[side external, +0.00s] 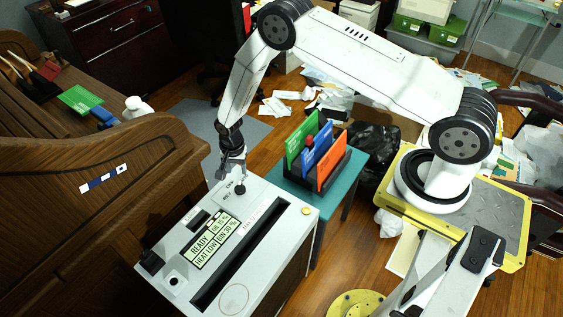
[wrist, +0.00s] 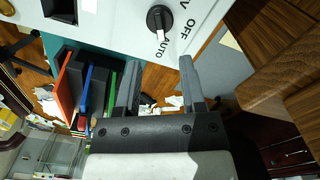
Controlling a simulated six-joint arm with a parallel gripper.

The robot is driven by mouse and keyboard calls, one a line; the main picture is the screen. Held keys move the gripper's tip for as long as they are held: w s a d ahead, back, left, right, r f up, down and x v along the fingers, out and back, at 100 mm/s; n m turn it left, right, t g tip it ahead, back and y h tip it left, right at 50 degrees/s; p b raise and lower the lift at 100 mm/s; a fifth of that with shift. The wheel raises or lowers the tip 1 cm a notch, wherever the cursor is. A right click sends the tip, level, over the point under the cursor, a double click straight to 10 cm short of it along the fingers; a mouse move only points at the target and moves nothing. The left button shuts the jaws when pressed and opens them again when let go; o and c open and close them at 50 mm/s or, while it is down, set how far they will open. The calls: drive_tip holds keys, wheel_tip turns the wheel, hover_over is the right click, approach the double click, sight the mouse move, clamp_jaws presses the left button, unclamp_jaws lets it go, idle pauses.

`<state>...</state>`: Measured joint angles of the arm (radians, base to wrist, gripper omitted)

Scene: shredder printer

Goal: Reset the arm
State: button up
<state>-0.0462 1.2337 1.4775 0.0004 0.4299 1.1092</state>
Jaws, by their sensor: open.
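My gripper (side external: 232,171) is over the top of the white shredder (side external: 285,225), close to its far corner by the black knob. In the wrist view my gripper (wrist: 159,82) shows two separated grey fingers with nothing between them. The black knob (wrist: 158,18) sits just beyond the fingertips, with AUTO and OFF lettering around it. The fingers appear apart from the knob. My arm arches from its yellow base plate on the right over to the shredder.
A teal side table (side external: 345,180) holds a rack with green, blue and orange folders (side external: 333,165). A wooden desk (side external: 90,190) stands close on the left. Papers (side external: 285,103) and a black bag (side external: 378,150) litter the floor behind.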

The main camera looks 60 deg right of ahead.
drive_tip(key=shift+r, duration=0.1)
drive_tip(key=s+d+r+n+t, duration=0.1)
drive_tip(key=s+r+n, duration=0.2)
drive_tip(key=r, duration=0.6)
drive_tip(key=s+r+n, duration=0.2)
drive_tip(key=r+n, duration=0.1)
drive_tip(key=r, duration=0.5)
drive_tip(key=s+r+n, duration=0.3)
drive_tip(key=s+r, duration=0.2)
drive_tip(key=s, duration=0.2)
drive_tip(key=s+d+r+n+t, duration=0.1)
drive_tip(key=s+r+n, duration=0.2)
drive_tip(key=s+r, duration=0.2)
drive_tip(key=s, duration=0.2)
drive_tip(key=shift+s+t, duration=0.3)
